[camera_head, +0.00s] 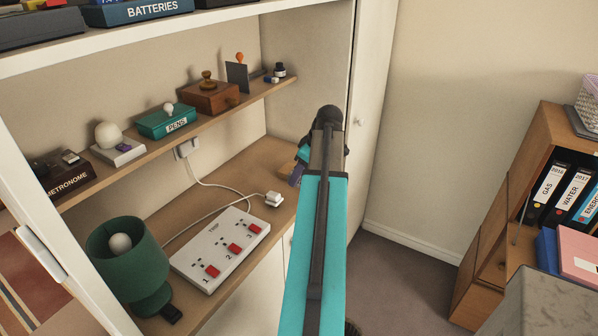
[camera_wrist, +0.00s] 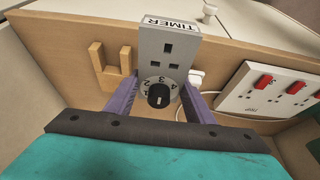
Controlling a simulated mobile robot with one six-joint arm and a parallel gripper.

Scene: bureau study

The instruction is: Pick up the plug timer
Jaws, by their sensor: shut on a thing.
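The plug timer (camera_wrist: 168,45) is a light grey box with a TIMER label on its top edge, socket slots and a black numbered dial. In the wrist view it stands between the two purple fingers of my gripper (camera_wrist: 161,88), which is shut on its sides. In the head view my gripper (camera_head: 297,172) is at the right end of the desk shelf, mostly behind my arm. The timer cannot be made out there. Whether it touches the wooden surface behind it is unclear.
A white power strip (camera_head: 220,250) with red switches lies left of my arm, beside a white plug (camera_head: 273,198) and cable. A green lamp (camera_head: 128,262) stands further left. A wooden bracket (camera_wrist: 112,68) is beside the timer. The cabinet's side panel (camera_head: 315,70) is close to my arm.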

